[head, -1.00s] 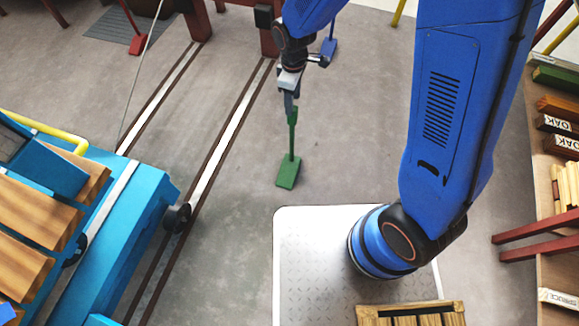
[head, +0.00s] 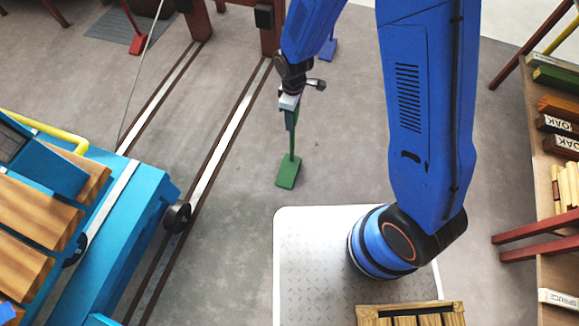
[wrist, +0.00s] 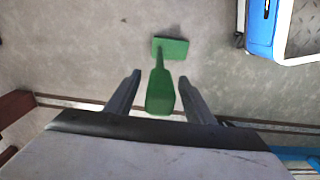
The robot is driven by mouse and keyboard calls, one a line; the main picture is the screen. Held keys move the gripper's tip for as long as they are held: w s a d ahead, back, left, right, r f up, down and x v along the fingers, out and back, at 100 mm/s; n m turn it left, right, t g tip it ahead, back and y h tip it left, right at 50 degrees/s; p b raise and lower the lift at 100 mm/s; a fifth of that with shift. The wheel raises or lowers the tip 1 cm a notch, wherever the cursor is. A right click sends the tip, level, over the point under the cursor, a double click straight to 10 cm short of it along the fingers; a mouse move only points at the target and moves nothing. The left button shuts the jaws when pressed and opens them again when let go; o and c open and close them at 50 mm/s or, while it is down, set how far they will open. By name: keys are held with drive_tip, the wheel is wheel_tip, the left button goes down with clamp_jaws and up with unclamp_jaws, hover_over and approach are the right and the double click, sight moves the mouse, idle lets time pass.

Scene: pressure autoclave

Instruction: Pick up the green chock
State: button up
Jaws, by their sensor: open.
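The green chock (head: 289,170) stands on the grey floor to the right of the rails, its block on the floor and its handle rising upright. My gripper (head: 290,122) is at the handle's upper part and hides its top in the head view. In the wrist view the gripper (wrist: 160,95) is open. The upper end of the chock's handle (wrist: 160,92) shows between the two fingers, with a gap on both sides. The block lies beyond the fingertips, lower down on the floor.
A blue cart (head: 120,230) with wooden slats stands on the rails (head: 215,160) at left. A red chock (head: 138,43) and a blue chock (head: 328,48) stand at the back. A shelf of timber pieces (head: 560,125) is at right. Floor around the green chock is clear.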

clamp_jaws()
idle(1.4)
